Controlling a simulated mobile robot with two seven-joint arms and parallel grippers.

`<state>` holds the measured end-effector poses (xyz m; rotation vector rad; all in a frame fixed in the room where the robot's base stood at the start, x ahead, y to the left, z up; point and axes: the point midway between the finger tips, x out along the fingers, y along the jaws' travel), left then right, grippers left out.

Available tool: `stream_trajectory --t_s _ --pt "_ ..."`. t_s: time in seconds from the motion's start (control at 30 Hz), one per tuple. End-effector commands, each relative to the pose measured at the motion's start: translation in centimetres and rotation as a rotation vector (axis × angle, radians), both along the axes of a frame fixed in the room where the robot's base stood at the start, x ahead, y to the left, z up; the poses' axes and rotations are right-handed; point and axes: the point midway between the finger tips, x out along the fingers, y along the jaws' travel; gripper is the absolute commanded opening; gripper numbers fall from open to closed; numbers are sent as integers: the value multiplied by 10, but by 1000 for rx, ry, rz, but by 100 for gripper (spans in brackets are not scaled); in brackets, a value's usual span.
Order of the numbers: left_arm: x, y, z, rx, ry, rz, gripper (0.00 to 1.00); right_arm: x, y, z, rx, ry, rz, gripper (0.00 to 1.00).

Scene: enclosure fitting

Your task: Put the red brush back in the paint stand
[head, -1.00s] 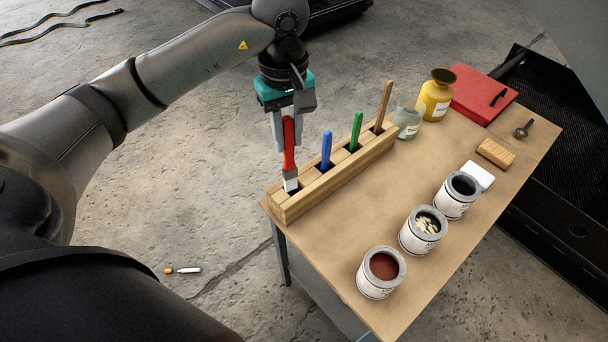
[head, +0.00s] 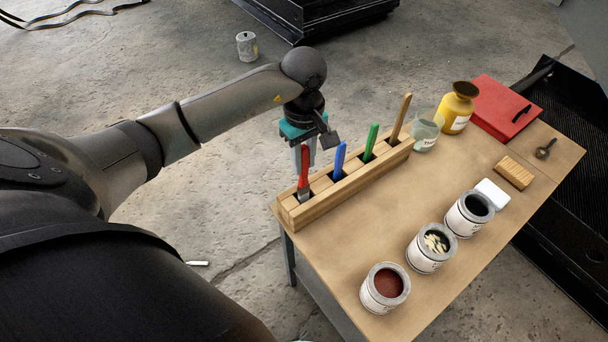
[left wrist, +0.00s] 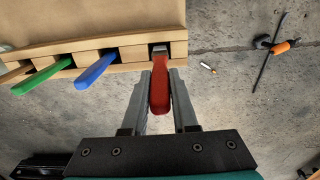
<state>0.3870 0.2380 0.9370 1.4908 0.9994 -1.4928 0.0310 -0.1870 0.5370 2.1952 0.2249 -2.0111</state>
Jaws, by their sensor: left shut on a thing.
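The red brush (head: 304,170) stands handle up, with its metal end down in the nearest slot of the wooden paint stand (head: 330,203). My left gripper (head: 304,158) is shut on its red handle from behind. In the left wrist view the red brush (left wrist: 160,90) lies between the two fingers of my left gripper (left wrist: 160,95), its metal end at a slot of the stand (left wrist: 125,55). How deep the brush sits is hidden by the stand's front wall. My right gripper is not in view.
The blue brush (head: 339,160), green brush (head: 371,142) and a wooden-handled brush (head: 401,118) fill the other slots. A glass jar (head: 426,130) and yellow bottle (head: 458,108) stand beyond the stand. Paint cans (head: 385,288) line the table's right side. The table middle is clear.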

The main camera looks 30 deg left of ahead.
Motion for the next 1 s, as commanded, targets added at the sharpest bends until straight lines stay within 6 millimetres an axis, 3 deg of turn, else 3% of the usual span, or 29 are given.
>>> stream_trajectory --t_s 0.23,0.47,0.83,0.87,1.0 --pt "0 0 -19 -2 1 1 0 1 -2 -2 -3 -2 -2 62" --pt "0 -1 -52 -2 1 0 0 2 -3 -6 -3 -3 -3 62" --pt "1 0 -56 0 -3 -1 0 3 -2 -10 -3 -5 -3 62" --pt "1 0 -55 0 -2 -1 30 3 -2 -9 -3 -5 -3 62" --pt "1 0 -55 -1 -2 -1 46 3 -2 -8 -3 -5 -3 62"
